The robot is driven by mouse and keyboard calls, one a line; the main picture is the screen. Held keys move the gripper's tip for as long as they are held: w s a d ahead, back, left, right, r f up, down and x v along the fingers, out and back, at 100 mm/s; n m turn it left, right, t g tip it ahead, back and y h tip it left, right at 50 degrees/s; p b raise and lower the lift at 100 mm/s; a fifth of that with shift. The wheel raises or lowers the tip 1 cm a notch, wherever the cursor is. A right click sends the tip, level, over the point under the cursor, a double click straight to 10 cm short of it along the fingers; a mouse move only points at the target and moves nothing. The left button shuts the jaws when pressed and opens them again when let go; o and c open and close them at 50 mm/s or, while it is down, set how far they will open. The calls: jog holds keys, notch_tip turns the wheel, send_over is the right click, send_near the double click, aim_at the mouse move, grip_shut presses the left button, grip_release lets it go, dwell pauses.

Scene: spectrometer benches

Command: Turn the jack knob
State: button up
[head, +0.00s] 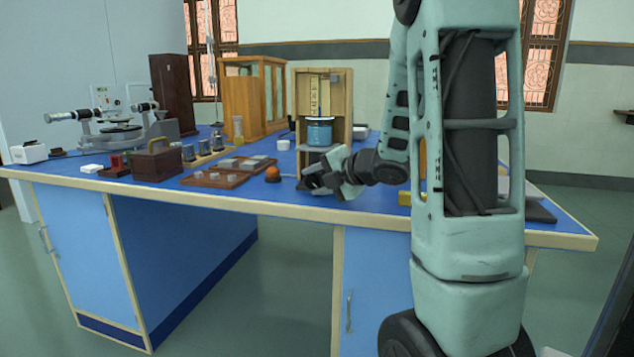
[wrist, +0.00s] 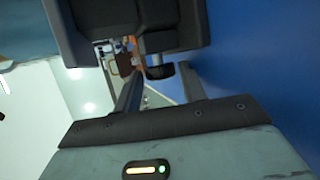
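In the wrist view a small black knob (wrist: 160,71) lies between the tips of my gripper (wrist: 160,76). Narrow gaps seem to show between the knob and the fingers, so the gripper looks open around it. Dark grey blocks at the top of that view hide what the knob is fixed to. In the head view my gripper (head: 322,184) is low over the bench, in front of the wooden case. A grey platform (head: 311,148) there bears a blue beaker (head: 320,132). The knob and the lower part of the jack are hidden behind my gripper in the head view.
An orange dome (head: 272,174) sits on the blue bench just left of my gripper. Brown boards (head: 213,180) with small parts lie farther left, with a brown box (head: 157,164) beyond. The wooden case (head: 340,100) stands behind. The bench's front edge (head: 300,212) is close.

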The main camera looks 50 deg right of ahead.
jog(key=shift+o, duration=0.2)
jog(key=shift+s+f, duration=0.1)
jog(key=shift+f, duration=0.15)
jog(key=g+p, duration=0.1)
jog(key=p, duration=0.2)
jog(key=shift+r, duration=0.4)
jog(key=g+p, duration=0.2)
jog(key=p, duration=0.2)
jog(key=shift+a+r+n+h, duration=0.1)
jog(key=shift+r+n+h, duration=0.05)
jog(key=shift+n+h, duration=0.25)
jog(key=g+p, duration=0.1)
jog(key=p, duration=0.2)
jog(key=g+h+p, duration=0.1)
jog(key=g+p, duration=0.1)
jog(key=p, duration=0.1)
jog(key=w+n+g+p, duration=0.1)
jog(key=p, duration=0.3)
jog(key=shift+r+g, duration=0.35)
jog(key=shift+g, duration=0.05)
jog(key=g+p, duration=0.1)
jog(key=p, duration=0.2)
jog(key=g+h+p, duration=0.1)
jog(key=p, duration=0.2)
jog(key=shift+w+a+n+p, duration=0.15)
jog(key=shift+w+n+p, duration=0.05)
jog(key=shift+n+p, duration=0.2)
jog(key=shift+g+p, duration=0.3)
jog(key=shift+p, duration=0.1)
